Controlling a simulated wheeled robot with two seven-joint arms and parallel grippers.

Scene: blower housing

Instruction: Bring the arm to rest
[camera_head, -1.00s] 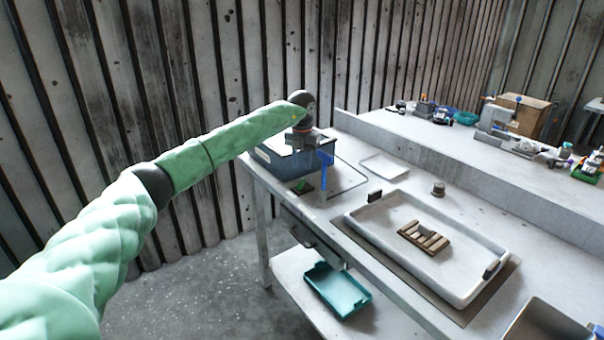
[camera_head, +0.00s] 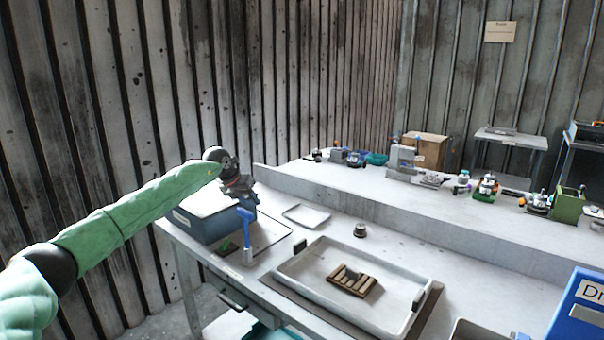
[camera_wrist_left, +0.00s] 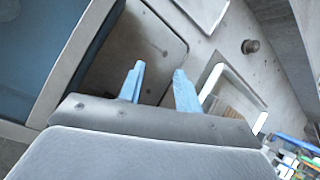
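My left arm in its green sleeve comes in from the left in the head view. My left gripper (camera_head: 247,225) hangs fingers down beside the blue box (camera_head: 205,225), over the near left part of the bench. In the left wrist view its two blue fingers (camera_wrist_left: 159,78) stand apart with nothing between them. The left gripper is open and empty. My right arm and gripper are not in view.
A white tray (camera_head: 283,274) with a slotted brown part (camera_head: 353,281) lies on the bench (camera_head: 330,226). A small flat tray (camera_head: 306,215) and a round knob-like part (camera_head: 360,230) lie behind it. A blue bin (camera_head: 578,312) stands at the lower right.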

